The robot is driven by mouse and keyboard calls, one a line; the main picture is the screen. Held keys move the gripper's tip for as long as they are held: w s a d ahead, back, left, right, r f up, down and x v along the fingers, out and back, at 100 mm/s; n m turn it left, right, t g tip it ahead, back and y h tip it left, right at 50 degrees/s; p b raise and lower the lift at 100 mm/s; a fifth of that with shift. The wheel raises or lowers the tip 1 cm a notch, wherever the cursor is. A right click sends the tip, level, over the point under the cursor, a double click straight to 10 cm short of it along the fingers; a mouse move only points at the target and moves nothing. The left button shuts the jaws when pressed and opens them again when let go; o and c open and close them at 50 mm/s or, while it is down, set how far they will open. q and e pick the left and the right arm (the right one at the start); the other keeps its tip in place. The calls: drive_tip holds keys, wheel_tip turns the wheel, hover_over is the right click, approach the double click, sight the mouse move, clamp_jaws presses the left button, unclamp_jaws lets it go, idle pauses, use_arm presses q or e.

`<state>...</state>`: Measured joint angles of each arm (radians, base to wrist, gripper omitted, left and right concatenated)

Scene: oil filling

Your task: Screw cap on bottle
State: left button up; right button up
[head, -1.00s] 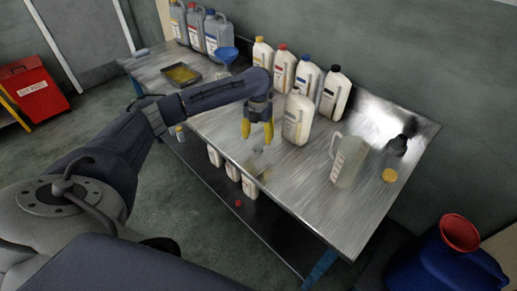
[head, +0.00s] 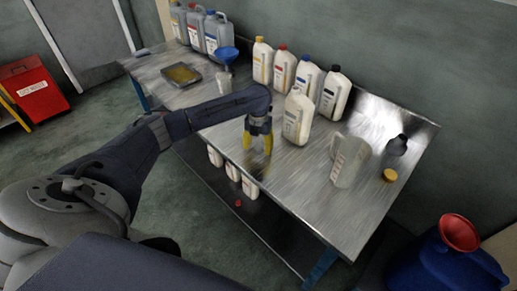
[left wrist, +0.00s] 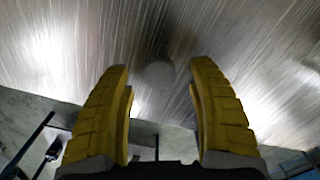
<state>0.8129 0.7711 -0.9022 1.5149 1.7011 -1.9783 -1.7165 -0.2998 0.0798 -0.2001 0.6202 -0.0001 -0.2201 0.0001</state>
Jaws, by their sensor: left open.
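A small round grey-white cap (left wrist: 159,74) lies on the metal table in the left wrist view, between and beyond my fingertips. My left gripper (head: 257,150) points down over the table near its front edge, with yellow fingers spread and nothing between them. Its open fingers also show in the left wrist view (left wrist: 160,88). In the head view the gripper hides the cap. A white bottle (head: 297,120) with no coloured cap stands upright just right of the gripper. My right gripper is not in view.
Several capped white bottles (head: 283,69) stand in a row behind. A clear jug (head: 348,160), a dark bottle (head: 397,146) and a yellow-topped item (head: 390,175) stand to the right. A blue funnel (head: 227,56) and tray (head: 182,75) are at the far left.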

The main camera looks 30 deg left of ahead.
use_arm(q)
drive_tip(key=shift+f, duration=0.5)
drive_tip(key=shift+c, duration=0.3)
drive_tip(key=c, duration=0.9)
